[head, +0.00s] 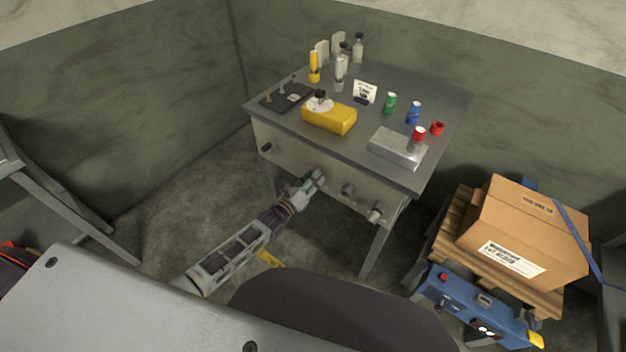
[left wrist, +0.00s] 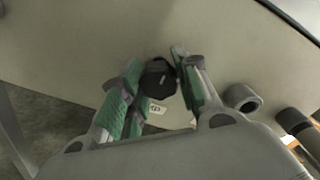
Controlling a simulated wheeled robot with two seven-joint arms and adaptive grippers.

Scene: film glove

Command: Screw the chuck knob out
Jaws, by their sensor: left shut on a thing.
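My left gripper (head: 314,182) reaches in from the left to the front panel of the workbench (head: 335,168). In the left wrist view, its green-padded fingers (left wrist: 156,88) are on both sides of a dark knob (left wrist: 158,76) on the panel, and the gripper is shut on it. A small white label (left wrist: 157,108) shows just below the knob. In the head view the gripper hides this knob. I cannot read which knob is the chuck knob. My right gripper is not in view.
Two more fittings, a grey one (head: 348,190) and a pale one (head: 376,212), project from the panel right of the gripper. A dark knob (head: 265,147) sits at the panel's left. A cardboard box (head: 525,225) on a pallet stands right of the bench.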

